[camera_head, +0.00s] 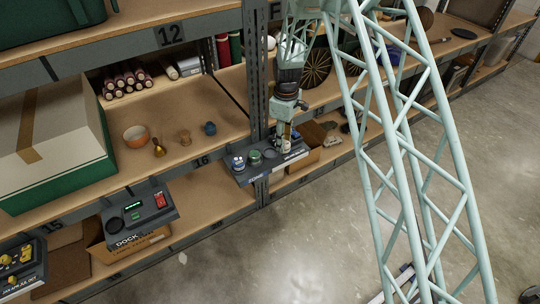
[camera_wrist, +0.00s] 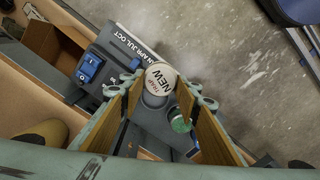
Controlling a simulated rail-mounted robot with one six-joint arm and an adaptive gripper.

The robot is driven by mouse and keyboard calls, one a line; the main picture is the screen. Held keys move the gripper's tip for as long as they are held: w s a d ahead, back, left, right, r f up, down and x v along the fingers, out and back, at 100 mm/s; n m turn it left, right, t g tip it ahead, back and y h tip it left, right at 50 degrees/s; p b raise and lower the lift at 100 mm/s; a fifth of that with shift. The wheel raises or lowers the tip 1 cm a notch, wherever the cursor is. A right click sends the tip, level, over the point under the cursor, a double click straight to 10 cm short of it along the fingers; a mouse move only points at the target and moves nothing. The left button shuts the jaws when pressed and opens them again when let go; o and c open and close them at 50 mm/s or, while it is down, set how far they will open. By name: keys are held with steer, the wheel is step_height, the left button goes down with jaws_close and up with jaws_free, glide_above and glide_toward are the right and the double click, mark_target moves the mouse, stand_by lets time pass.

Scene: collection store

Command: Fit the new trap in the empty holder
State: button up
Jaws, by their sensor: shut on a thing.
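The new trap (camera_wrist: 160,76) is a small round piece with a pale top marked "NEW TRAP". My gripper (camera_wrist: 162,88) is shut on it, with a finger on either side in the wrist view. In the head view my gripper (camera_head: 283,126) points down above a dark grey tray (camera_head: 258,176) fixed at the shelf upright. A grey round shape (camera_wrist: 153,100) shows beside the trap; I cannot tell whether it is the holder. The empty holder is not clearly visible. I cannot tell whether the trap touches the tray.
On the tray are a blue-and-white piece (camera_head: 238,163) and a green round piece (camera_head: 254,157). A blue switch (camera_wrist: 90,68) and month lettering show on the tray in the wrist view. A cardboard box (camera_head: 302,160) stands close by.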

steer(key=w+a+r+n, duration=0.3)
steer(key=a, duration=0.3)
steer(key=shift+a+r+n, duration=0.15)
steer(key=shift+r+n, duration=0.15)
steer(key=shift+r, duration=0.05)
steer(key=shift+f, duration=0.15)
steer(key=shift+f+b, duration=0.7)
steer(key=shift+f, duration=2.3)
steer(key=shift+f+b, duration=0.35)
steer(key=shift+f, duration=1.5)
steer(key=shift+f, duration=0.35)
steer(key=o, duration=0.8)
